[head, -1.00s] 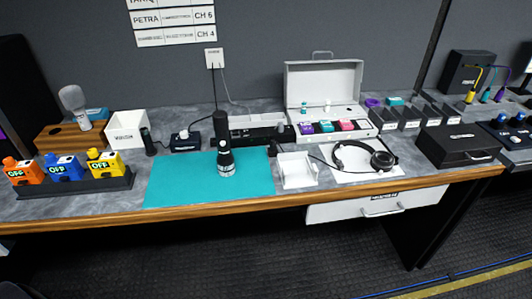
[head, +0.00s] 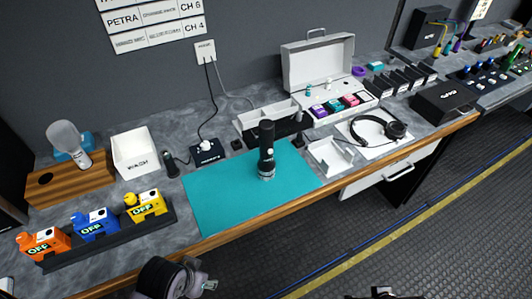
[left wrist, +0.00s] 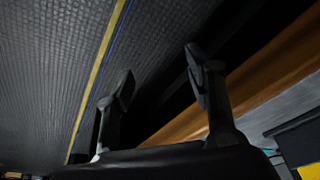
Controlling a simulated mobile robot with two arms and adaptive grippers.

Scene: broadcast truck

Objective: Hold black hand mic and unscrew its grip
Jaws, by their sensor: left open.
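The black hand mic (head: 267,150) stands upright on the teal mat (head: 222,190) in the head view. It has a lighter ring near its lower end. A part of my left arm shows at the bottom edge of the head view, well in front of the bench and apart from the mic. In the left wrist view my left gripper (left wrist: 160,75) is open and empty, with its fingers spread over the dark floor near the wooden bench edge. The mic is not in the left wrist view.
Orange, blue and yellow blocks marked OFF (head: 95,224) stand in a dark rack (head: 115,240) at the left. A white WASH box (head: 136,152) and a small dark upright device (head: 170,163) stand behind. A white tray (head: 328,156) and headphones (head: 378,129) lie right of the mat.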

